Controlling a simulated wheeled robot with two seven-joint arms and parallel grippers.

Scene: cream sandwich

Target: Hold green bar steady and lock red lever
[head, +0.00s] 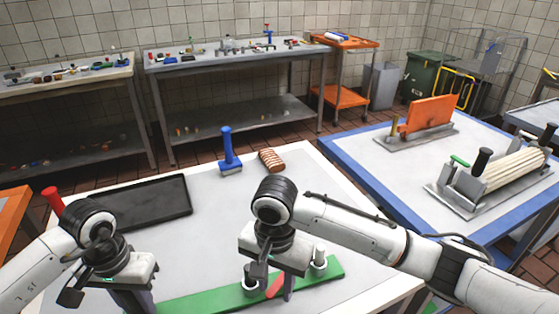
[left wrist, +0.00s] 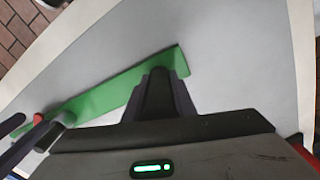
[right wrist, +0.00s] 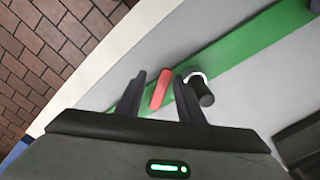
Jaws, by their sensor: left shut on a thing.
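The green bar (head: 205,298) lies at the front of the white table and also shows in the left wrist view (left wrist: 110,96) and the right wrist view (right wrist: 245,45). My left gripper (left wrist: 160,75) is shut on the green bar near one end; its fingertips are cut off in the head view. The red lever (right wrist: 160,89) sits at the bar and shows partly in the head view (head: 275,287). My right gripper (right wrist: 159,78) is open, with its fingers apart on either side of the lever. A dark post with a white ring (right wrist: 203,92) stands beside the right finger.
A blue-edged table (head: 385,180) with an orange plate fixture (head: 429,115) and a roller device (head: 510,170) stands at the right.

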